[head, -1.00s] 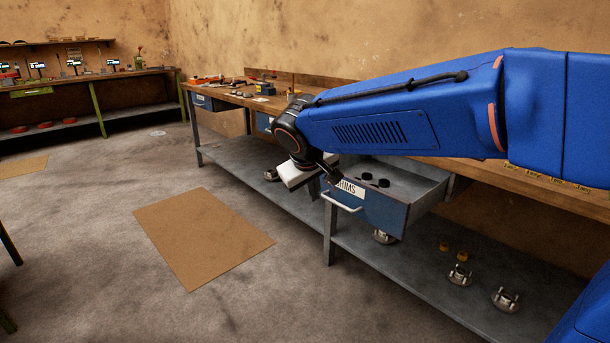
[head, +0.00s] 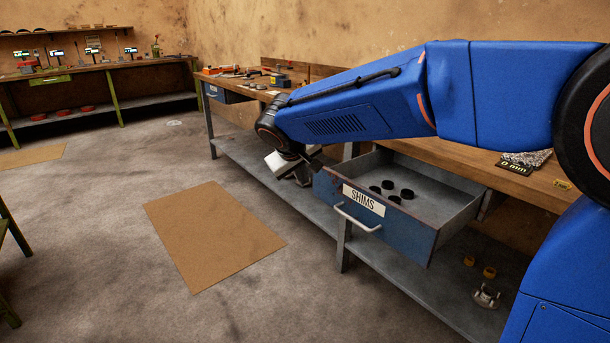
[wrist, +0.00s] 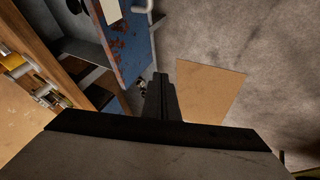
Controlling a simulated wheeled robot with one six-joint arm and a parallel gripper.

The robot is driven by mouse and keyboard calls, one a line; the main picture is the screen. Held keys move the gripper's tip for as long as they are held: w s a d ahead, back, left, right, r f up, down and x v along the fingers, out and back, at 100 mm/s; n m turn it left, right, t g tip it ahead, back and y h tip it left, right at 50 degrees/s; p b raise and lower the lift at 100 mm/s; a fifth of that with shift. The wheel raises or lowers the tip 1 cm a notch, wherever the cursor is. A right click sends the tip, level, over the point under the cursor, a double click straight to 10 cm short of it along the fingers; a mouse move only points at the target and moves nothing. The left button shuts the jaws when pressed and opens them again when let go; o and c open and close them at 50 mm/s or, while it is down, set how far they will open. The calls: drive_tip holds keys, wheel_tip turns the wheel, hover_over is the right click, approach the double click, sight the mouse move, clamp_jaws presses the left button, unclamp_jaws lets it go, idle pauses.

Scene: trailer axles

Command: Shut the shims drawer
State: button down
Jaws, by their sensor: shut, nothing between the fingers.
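The shims drawer (head: 408,232) stands pulled out from under the bench, with a white SHIMS label (head: 364,200) and a pale bar handle (head: 357,218) on its blue front. Several black round shims (head: 389,186) lie inside it. My gripper (head: 303,164) is at the left of the drawer front in the head view, apart from the handle. In the wrist view the shut fingers (wrist: 160,92) point past the blue drawer front (wrist: 128,40), which is at the upper left. The handle (wrist: 143,6) shows at the top edge there. Part of the drawer's left side is behind my wrist.
The wooden bench (head: 425,153) runs along the wall, with a grey lower shelf (head: 395,290) holding metal parts and yellow pieces. A bench leg (head: 344,248) stands below the drawer. A brown mat (head: 213,235) lies on open floor to the left.

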drive_tip(key=shift+w+d+f, duration=0.8)
drive_tip(key=shift+w+f, duration=0.2)
drive_tip(key=shift+w, duration=0.05)
drive_tip(key=shift+w+d+f, duration=0.85)
drive_tip(key=shift+w+f, duration=0.1)
drive_tip(key=shift+w, duration=0.1)
drive_tip(key=shift+w+d+f, duration=0.8)
drive_tip(key=shift+w+f, duration=0.2)
drive_tip(key=shift+w, duration=0.05)
drive_tip(key=w+d, duration=0.5)
drive_tip(key=d, duration=0.3)
drive_tip(key=w+d, duration=0.5)
drive_tip(key=d, duration=0.2)
drive_tip(key=w+d, duration=0.5)
drive_tip(key=d, duration=0.3)
drive_tip(key=shift+d, duration=0.35)
drive_tip(key=shift+w+d, duration=0.2)
drive_tip(key=shift+d, duration=0.15)
drive_tip(key=shift+r, duration=0.15)
